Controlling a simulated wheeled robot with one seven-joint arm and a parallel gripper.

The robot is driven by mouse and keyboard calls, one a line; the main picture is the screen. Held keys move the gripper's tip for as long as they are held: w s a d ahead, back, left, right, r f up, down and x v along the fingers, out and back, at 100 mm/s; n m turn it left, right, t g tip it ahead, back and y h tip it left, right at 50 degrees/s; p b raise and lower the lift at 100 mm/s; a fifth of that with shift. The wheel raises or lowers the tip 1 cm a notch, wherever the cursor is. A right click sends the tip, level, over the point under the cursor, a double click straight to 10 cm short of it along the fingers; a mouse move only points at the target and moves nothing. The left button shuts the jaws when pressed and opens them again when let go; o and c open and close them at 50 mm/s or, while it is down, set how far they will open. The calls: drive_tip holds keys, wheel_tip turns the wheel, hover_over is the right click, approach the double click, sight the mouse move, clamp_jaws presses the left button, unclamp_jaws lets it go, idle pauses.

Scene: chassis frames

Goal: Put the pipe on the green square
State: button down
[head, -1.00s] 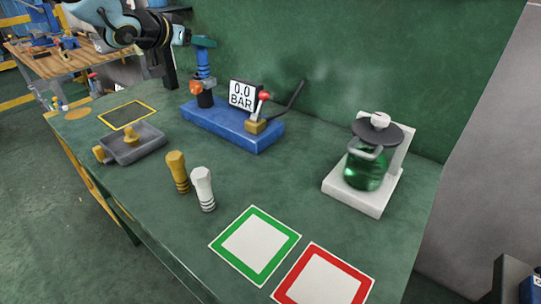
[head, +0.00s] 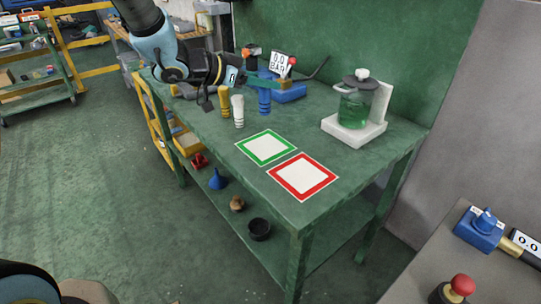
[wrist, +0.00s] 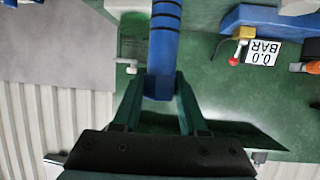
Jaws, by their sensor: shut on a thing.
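The blue pipe (head: 264,101) is upright in the head view, below my gripper (head: 262,84), which is shut on it. In the wrist view the pipe (wrist: 163,50) has dark bands and sits between the green fingers of my gripper (wrist: 159,90). The green square (head: 266,147) is a white patch with a green border on the bench. It lies empty, in front of the pipe and slightly right. Whether the pipe's lower end touches the bench is not clear.
A yellow fitting (head: 225,101) and a white fitting (head: 238,110) stand just left of the pipe. A red square (head: 302,177) adjoins the green one. A jar on a white stand (head: 353,127) is at right. The blue gauge fixture (head: 290,92) is behind.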

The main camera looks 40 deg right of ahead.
sight(266, 115)
drive_tip(key=f, duration=0.5)
drive_tip(key=shift+s+a+f+p, duration=0.1)
drive_tip(key=shift+s+a+p, duration=0.1)
drive_tip(key=shift+p, duration=0.15)
drive_tip(key=shift+d+f+p, duration=0.1)
drive_tip(key=shift+f+p, duration=0.3)
drive_tip(key=shift+f, duration=1.95)
drive_tip(key=shift+f, duration=0.1)
drive_tip(key=shift+f, duration=0.15)
drive_tip(key=shift+c, duration=2.2)
unclamp_jaws()
drive_tip(key=shift+r, duration=0.25)
drive_tip(key=b+v, duration=0.2)
drive_tip(key=v, duration=1)
